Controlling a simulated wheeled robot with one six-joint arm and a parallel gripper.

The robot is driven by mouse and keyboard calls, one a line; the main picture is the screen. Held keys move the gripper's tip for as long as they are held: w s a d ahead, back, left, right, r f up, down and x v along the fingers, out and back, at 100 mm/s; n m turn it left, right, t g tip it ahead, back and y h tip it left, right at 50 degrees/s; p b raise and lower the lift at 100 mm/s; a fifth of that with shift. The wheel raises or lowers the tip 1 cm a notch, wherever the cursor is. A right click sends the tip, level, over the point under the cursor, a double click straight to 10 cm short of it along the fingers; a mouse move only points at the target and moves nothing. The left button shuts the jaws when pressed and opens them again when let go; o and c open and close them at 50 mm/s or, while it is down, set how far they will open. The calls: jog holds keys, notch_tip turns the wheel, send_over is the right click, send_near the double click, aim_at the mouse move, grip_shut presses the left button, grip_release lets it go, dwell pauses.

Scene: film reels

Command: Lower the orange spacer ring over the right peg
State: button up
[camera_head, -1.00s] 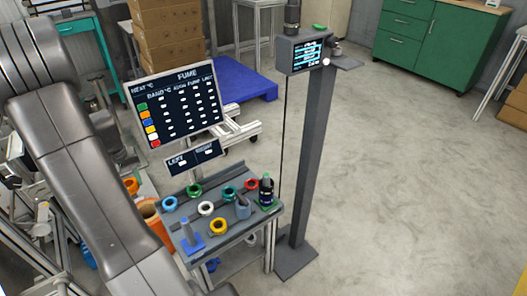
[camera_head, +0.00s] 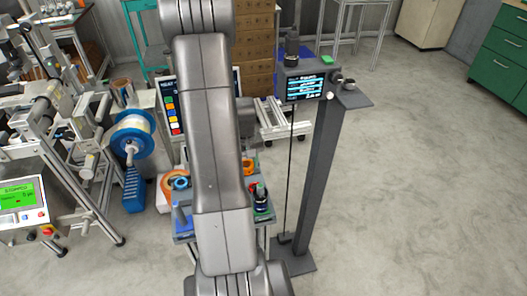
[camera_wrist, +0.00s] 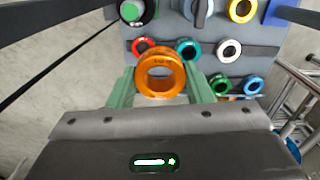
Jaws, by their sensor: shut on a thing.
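The orange spacer ring (camera_wrist: 160,62) is between the two green fingers of my gripper (camera_wrist: 160,82) in the wrist view. The gripper is shut on it, its open hole showing. A patch of orange, likely this ring, shows beside my arm in the head view (camera_head: 250,168). The ring appears over the table edge, apart from the upright grey part (camera_wrist: 203,12) at the top of the wrist view. I cannot tell which part is the right peg; my arm covers much of the table.
Red (camera_wrist: 143,46), teal (camera_wrist: 188,49), white (camera_wrist: 228,50), yellow (camera_wrist: 242,9), green (camera_wrist: 220,85) and blue (camera_wrist: 252,85) rings lie on the grey table.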

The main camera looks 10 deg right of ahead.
aim_at(260, 186)
jog(key=shift+n, duration=0.5)
jog(key=s+d+r+p, duration=0.2)
jog(key=s, duration=0.1)
jog(key=s+d+r+p, duration=0.1)
jog(key=s+p, duration=0.1)
jog(key=shift+d+r, duration=0.1)
jog(key=shift+d, duration=0.15)
jog(key=shift+s+f+b, duration=0.1)
jog(key=shift+f+b, duration=1.5)
jog(key=shift+f, duration=0.85)
jog(key=shift+f+b, duration=0.15)
jog(key=shift+b, duration=0.15)
jog(key=shift+f+b, duration=0.45)
jog(key=shift+f, duration=0.05)
jog(key=shift+f, duration=0.2)
jog(key=shift+f+b, duration=0.45)
jog(key=shift+b, duration=0.2)
jog(key=shift+f, duration=0.15)
